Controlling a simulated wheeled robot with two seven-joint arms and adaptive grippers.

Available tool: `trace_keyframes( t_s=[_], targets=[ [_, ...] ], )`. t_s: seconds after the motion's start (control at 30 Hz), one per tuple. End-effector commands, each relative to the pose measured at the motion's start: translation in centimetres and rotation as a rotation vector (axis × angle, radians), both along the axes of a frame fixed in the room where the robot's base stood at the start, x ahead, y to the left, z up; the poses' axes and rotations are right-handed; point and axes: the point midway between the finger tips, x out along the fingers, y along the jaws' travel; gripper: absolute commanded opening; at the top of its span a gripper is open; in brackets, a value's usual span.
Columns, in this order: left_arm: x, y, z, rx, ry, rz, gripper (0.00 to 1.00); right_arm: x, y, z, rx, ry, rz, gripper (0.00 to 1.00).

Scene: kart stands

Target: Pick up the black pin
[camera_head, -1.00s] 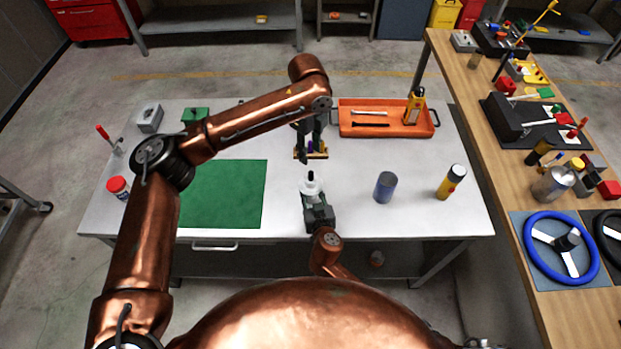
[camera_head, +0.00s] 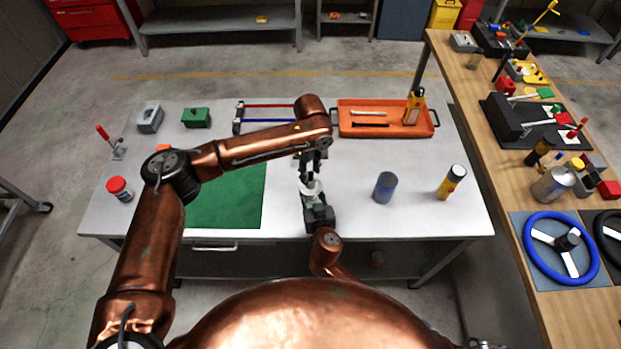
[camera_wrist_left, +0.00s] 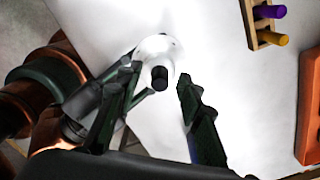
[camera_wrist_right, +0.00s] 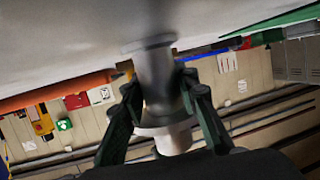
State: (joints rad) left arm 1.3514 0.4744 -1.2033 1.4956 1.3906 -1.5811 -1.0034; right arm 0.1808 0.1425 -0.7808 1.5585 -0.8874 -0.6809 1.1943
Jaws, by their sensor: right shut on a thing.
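The black pin (camera_wrist_left: 159,78) stands out of the end of a pale flanged piece (camera_wrist_left: 156,50) in the left wrist view. In the head view the pin is hidden behind my left gripper (camera_head: 309,180). My left gripper is open, with its fingers on either side of the pin and gaps showing in the left wrist view (camera_wrist_left: 159,80). My right gripper (camera_head: 318,208) is shut on the flanged piece, which also shows between its fingers in the right wrist view (camera_wrist_right: 157,85).
A wooden block (camera_wrist_left: 250,22) with a purple and a yellow peg stands behind the grippers. An orange tray (camera_head: 386,133) is at the back right. A blue-grey cylinder (camera_head: 385,187) and a yellow-black can (camera_head: 451,182) stand to the right. A green mat (camera_head: 225,200) lies left.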

Motion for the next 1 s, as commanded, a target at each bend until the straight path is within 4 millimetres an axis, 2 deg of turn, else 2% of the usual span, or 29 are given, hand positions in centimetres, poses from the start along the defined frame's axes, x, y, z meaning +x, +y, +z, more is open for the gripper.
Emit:
trace_keyframes(
  t_s=[0.23,0.73,1.0],
  targets=[
    [0.01,0.00,-0.39,0.001,-0.001,0.000,0.34,0.00,0.03,0.01,0.000,0.000,0.001,0.00],
    [0.00,-0.04,-0.35,0.000,0.000,0.000,0.00,-0.01,0.03,0.01,0.001,0.000,0.001,0.00],
    [0.00,-0.04,-0.33,-0.001,-0.001,0.000,0.00,-0.01,0.03,0.01,0.001,0.000,0.001,0.00]
  ],
)
